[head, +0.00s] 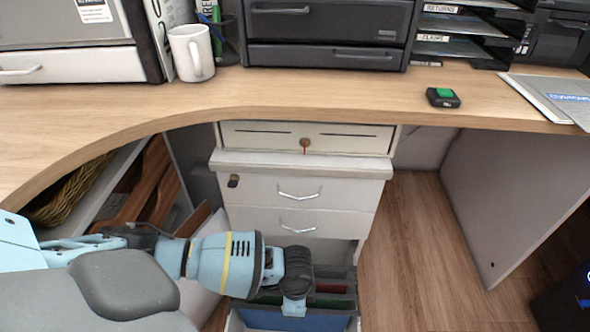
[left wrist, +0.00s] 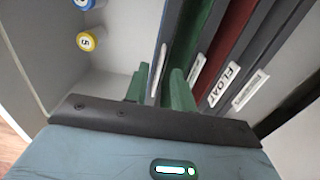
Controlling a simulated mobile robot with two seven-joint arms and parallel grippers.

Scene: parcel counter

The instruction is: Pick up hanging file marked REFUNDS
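Hanging files stand in an open lower drawer (head: 355,322) of the white cabinet. In the left wrist view I see a green file (left wrist: 196,32), a red file (left wrist: 228,40) and a dark file with a tab reading FLOAT (left wrist: 225,84). A blue-grey file (left wrist: 163,35) with a white tab stands left of the green one. I cannot read REFUNDS on any tab. My left gripper (left wrist: 156,88) points down into the drawer, its two green fingers apart. The blue-grey file's edge and tab show between them; contact cannot be told. My right gripper is not in view.
The wooden counter (head: 300,97) overhangs the cabinet, with closed drawers (head: 295,190) above the open one. A yellow roll (left wrist: 87,41) lies left of the fingers. A white mug (head: 191,53) and a black device (head: 443,97) stand on the counter.

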